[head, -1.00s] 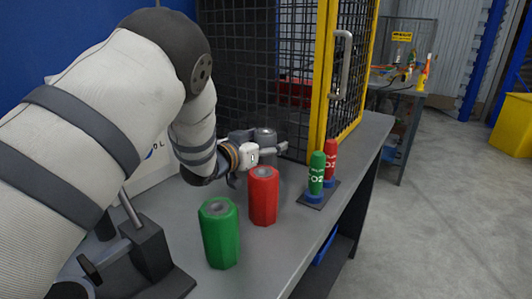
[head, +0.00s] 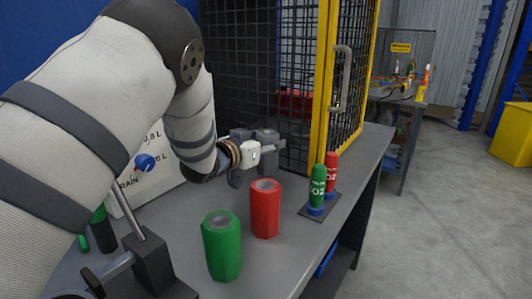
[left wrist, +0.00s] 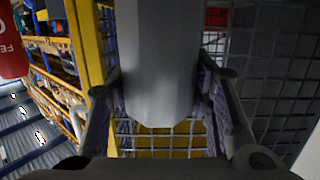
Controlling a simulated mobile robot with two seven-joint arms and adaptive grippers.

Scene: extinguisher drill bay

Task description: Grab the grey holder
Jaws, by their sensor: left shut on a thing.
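The grey holder (head: 267,137) is a plain grey cylinder at the back of the bench, in front of the mesh cage. My left gripper (head: 264,151) is shut on it, with its fingers on either side. In the left wrist view the holder (left wrist: 160,60) fills the middle between the two fingers of the gripper (left wrist: 162,95). My right gripper is not in view.
A red holder (head: 265,210) and a green holder (head: 222,247) stand nearer on the grey bench (head: 295,243). Small green (head: 317,186) and red (head: 331,172) bottles stand on a dark plate to the right. A yellow-framed mesh door (head: 327,90) rises behind.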

